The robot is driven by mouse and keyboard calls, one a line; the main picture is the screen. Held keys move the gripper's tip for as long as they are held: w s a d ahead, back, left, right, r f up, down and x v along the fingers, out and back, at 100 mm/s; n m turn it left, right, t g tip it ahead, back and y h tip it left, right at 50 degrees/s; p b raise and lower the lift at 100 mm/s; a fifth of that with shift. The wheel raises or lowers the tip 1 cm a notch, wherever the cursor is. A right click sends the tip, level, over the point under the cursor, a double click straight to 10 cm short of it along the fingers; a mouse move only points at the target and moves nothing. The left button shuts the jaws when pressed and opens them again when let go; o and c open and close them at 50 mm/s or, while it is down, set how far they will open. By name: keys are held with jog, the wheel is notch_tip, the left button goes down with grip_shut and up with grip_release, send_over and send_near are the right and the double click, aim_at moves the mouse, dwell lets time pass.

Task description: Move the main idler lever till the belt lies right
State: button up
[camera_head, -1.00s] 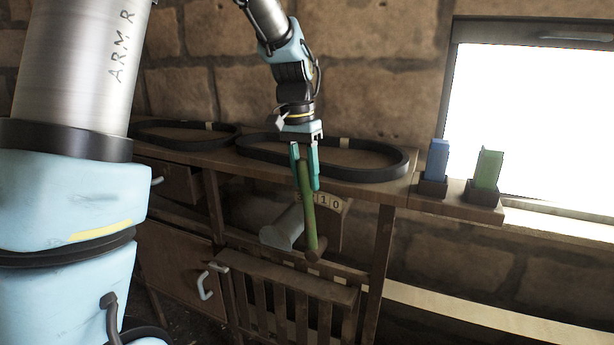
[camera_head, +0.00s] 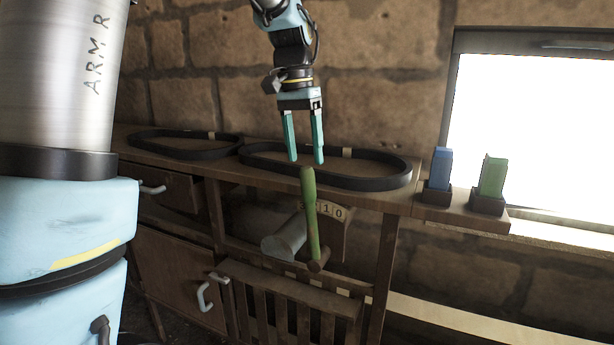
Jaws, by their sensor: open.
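A green lever (camera_head: 311,212) stands nearly upright below the bench top, its lower end at a brown round pivot (camera_head: 318,265). A number plate (camera_head: 333,212) showing "10" sits just behind it, partly hidden by the lever. My gripper (camera_head: 305,160) is open and empty, with its teal fingers pointing down. A black belt loop (camera_head: 375,184) lies on the bench behind my gripper. A second black belt loop (camera_head: 165,152) lies to its left.
The wooden bench (camera_head: 225,168) has a drawer and cupboard with pale handles. A grey cylinder (camera_head: 284,238) is left of the lever, above a slatted wooden rack (camera_head: 290,290). A blue block (camera_head: 440,168) and a green block (camera_head: 491,175) stand in dark holders at right.

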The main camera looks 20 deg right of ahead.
jog(key=shift+a+r, duration=0.15)
jog(key=shift+r, duration=1.35)
jog(key=a+f+n+t, duration=0.1)
jog(key=a+f+n, duration=0.5)
jog(key=a+f, duration=0.8)
jog(key=s+a+f+n+t, duration=0.1)
jog(key=s+a+f+n, duration=0.2)
jog(key=a, duration=0.9)
jog(key=s+f, duration=0.3)
jog(key=s, duration=0.1)
jog(key=shift+s+n+y, duration=0.2)
jog(key=shift+n+y, duration=0.1)
jog(key=shift+y, duration=0.1)
jog(key=shift+a, duration=0.1)
